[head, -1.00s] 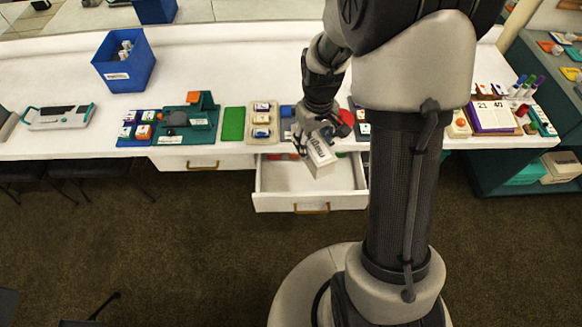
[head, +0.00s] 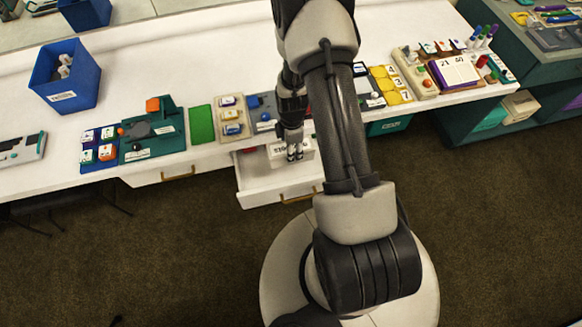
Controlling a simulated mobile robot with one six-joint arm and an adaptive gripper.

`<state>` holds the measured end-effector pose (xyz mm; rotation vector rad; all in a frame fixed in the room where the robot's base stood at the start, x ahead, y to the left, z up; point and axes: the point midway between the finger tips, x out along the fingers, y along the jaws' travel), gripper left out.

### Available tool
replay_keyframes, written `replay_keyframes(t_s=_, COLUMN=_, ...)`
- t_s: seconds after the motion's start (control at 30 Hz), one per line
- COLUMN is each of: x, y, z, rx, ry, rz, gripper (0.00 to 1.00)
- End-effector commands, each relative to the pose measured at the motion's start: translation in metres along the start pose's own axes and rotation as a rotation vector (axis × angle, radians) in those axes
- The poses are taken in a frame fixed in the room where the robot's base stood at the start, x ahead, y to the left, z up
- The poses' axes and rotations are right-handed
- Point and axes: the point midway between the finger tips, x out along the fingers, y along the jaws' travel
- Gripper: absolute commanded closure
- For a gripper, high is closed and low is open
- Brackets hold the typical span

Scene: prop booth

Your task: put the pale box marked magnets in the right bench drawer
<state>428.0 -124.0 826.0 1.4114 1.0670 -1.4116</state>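The pale box (head: 275,153) with dark lettering, too small to read fully, is at the open right bench drawer (head: 262,192), over or inside its back right part. It looks level. I cannot tell whether it touches the drawer floor. My gripper (head: 294,155) points down at the box, with its dark fingers in front of the box's near face. The fingers cover part of the box, and I cannot tell whether they still grip it. My arm hides the right end of the drawer.
A shut drawer (head: 160,176) is to the left. Trays of small items line the bench (head: 155,75), with a green mat (head: 202,125) and a blue bin (head: 66,78). A reddish item (head: 250,150) shows at the drawer's back. The drawer's front left is clear.

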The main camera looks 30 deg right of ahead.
Motion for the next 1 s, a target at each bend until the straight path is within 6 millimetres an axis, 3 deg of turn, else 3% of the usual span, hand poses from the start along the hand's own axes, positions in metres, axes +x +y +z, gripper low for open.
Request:
replay_keyframes(t_s=0.1, x=0.038, y=-0.001, z=0.000, rx=0.001, ry=0.000, rz=-0.002, gripper=0.84)
replay_keyframes(t_s=0.3, x=0.081, y=0.000, z=0.000, rx=0.001, ry=0.000, rz=-0.001, gripper=0.84)
replay_keyframes(t_s=0.57, x=0.100, y=0.001, z=0.000, rx=0.002, ry=0.000, rz=0.002, gripper=0.84)
replay_keyframes(t_s=0.8, x=0.135, y=0.001, z=0.000, rx=0.002, ry=0.000, rz=0.000, gripper=0.84)
replay_keyframes(t_s=1.0, x=0.137, y=0.001, z=0.000, rx=0.002, ry=0.000, rz=0.002, gripper=0.84)
